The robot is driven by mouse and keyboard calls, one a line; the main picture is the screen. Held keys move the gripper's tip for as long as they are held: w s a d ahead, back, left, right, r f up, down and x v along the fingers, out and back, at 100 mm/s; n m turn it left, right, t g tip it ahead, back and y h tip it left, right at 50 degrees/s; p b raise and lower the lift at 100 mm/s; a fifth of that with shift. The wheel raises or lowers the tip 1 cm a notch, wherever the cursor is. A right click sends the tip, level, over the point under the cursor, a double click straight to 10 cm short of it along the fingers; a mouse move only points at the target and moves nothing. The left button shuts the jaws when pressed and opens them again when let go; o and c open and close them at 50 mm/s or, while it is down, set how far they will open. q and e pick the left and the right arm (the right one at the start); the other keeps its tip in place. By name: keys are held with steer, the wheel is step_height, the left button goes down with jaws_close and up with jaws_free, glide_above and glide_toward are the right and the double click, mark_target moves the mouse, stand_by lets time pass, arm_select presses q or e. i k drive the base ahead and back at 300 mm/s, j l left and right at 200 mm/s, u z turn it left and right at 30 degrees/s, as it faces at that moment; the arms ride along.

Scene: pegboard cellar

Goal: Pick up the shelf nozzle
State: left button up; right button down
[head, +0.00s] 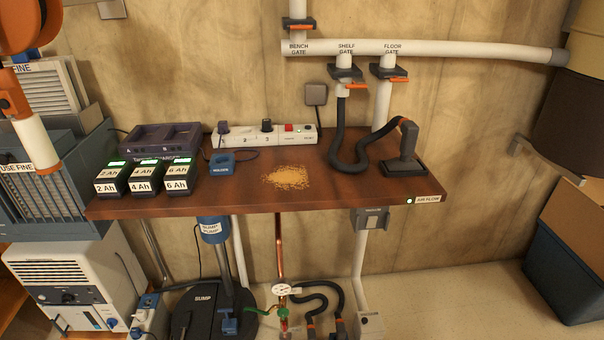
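The shelf nozzle (408,139) is a dark grey upright handle with an orange collar at its top. It stands at the right end of the brown shelf (340,190), on or in a flat black holder (404,169); I cannot tell how it is seated. A black hose (362,166) loops from its orange collar along the shelf and up to the pipe under the shelf gate (345,72).
Sawdust (287,177) lies mid-shelf. Labelled battery packs (144,178), a charger (160,140), a blue block (222,164) and a power strip (264,137) occupy the left and back. The floor gate pipe (382,105) rises behind the nozzle. A dark blue bin (562,268) stands right.

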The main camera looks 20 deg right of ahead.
mark_target(410, 131)
steer(key=i+l+z, duration=0.15)
steer(key=i+z, duration=0.55)
steer(key=i+l, duration=0.05)
steer(key=i, duration=0.05)
